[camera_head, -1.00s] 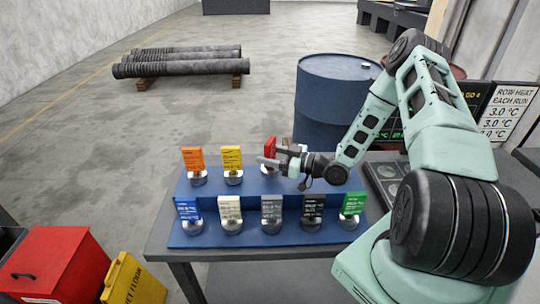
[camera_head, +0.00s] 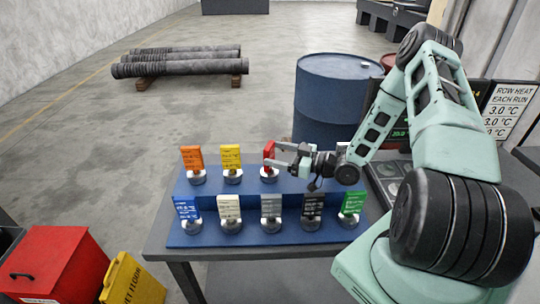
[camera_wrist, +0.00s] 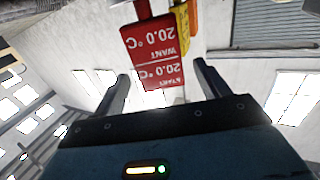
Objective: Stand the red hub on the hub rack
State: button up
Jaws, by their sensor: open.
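The red hub (camera_head: 268,153) stands upright on the upper step of the blue stepped rack (camera_head: 250,198), right of the yellow hub (camera_head: 231,158). Its pale round base shows below the card. My gripper (camera_head: 272,157) is open at the right of the red card, its fingers pointing left and overlapping the card's edge in the head view. In the wrist view the red card (camera_wrist: 153,52) hangs upside down ahead of my open fingers (camera_wrist: 162,88), its near edge between the tips. I cannot tell whether either finger touches it.
An orange hub (camera_head: 192,159) stands left of the yellow one. Blue, white, grey, black and green (camera_head: 352,202) hubs fill the lower step. A blue barrel (camera_head: 325,100) stands behind the table. A dark tray with round recesses (camera_head: 388,172) lies right of the rack.

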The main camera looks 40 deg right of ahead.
jog(key=b+v, duration=0.3)
jog(key=v, duration=0.6)
jog(key=shift+w, duration=0.15)
jog(key=w+g+h, duration=0.1)
jog(key=w+g, duration=0.1)
jog(key=w+a+f+g+h, duration=0.1)
jog(key=shift+w+a+h, duration=0.1)
jog(key=shift+w+h, duration=0.15)
jog(key=shift+h, duration=0.05)
jog(key=s+a+r+m+g+h, duration=0.7)
jog(key=s+a+r+g, duration=0.2)
jog(key=s+a+r, duration=0.4)
jog(key=s+a+n+g, duration=0.1)
jog(key=s+a+n, duration=0.3)
jog(key=a, duration=0.5)
jog(key=s+a+f+n+g+b, duration=0.1)
jog(key=s+a+n+g, duration=0.1)
jog(key=s+a+n, duration=0.2)
jog(key=s+a, duration=0.3)
jog(key=a, duration=0.2)
jog(key=shift+s+a+f, duration=0.2)
jog(key=shift+a+f, duration=0.15)
